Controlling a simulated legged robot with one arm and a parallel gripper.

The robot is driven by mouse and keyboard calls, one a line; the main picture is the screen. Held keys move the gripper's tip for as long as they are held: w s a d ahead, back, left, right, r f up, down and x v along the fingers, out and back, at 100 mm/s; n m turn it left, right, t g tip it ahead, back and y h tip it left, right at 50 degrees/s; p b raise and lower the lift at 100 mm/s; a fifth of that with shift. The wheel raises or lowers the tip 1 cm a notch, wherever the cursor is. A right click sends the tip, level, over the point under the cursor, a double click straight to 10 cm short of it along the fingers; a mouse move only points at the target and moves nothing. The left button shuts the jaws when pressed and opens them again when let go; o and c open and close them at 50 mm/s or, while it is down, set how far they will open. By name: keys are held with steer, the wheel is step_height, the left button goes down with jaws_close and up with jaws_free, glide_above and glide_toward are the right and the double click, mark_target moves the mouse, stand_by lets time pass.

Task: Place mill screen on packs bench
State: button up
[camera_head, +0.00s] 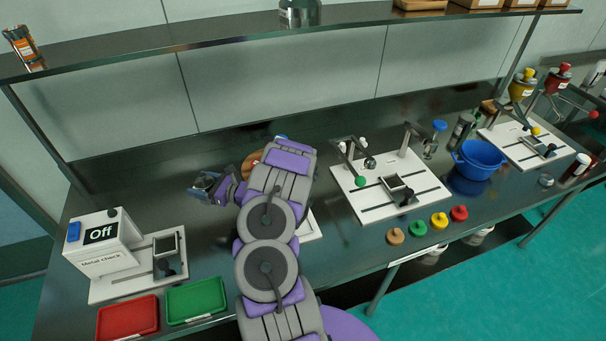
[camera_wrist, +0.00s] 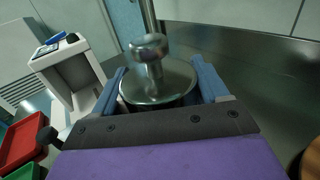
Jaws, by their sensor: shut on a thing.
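My gripper (camera_head: 207,186) is above the left part of the dark metal bench (camera_head: 130,195), pointing left. In the wrist view, its blue fingers (camera_wrist: 160,78) are shut on a round silver metal piece with a knob on top, which looks like the mill screen (camera_wrist: 158,88). It sits upright between the fingers; its underside is hidden. In the head view the held piece is small and hard to make out. I cannot tell which part of the bench is the packs bench.
A white "Metal check" machine reading "Off" (camera_head: 101,242) stands left, with red (camera_head: 128,318) and green (camera_head: 195,300) trays in front. A white station (camera_head: 426,190), colored knobbed pieces and blue pot (camera_head: 479,160) stand right. A shelf (camera_head: 220,40) runs above.

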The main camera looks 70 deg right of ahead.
steer(key=shift+s+d+f, duration=0.1)
steer(key=shift+d, duration=0.25)
steer(key=f, duration=0.1)
steer(key=f+b, duration=0.1)
steer(key=f, duration=0.3)
steer(key=shift+a+f, duration=0.2)
steer(key=shift+a, duration=0.2)
steer(key=shift+d+f+b, duration=0.15)
steer(key=shift+f+b, duration=0.2)
steer(key=shift+f, duration=0.25)
step_height(320, 180, down, 3)
steer(key=shift+f+b, duration=0.2)
steer(key=shift+b, duration=0.2)
steer(key=shift+r, duration=0.1)
steer(key=o, duration=1.3)
steer(key=shift+s, duration=0.1)
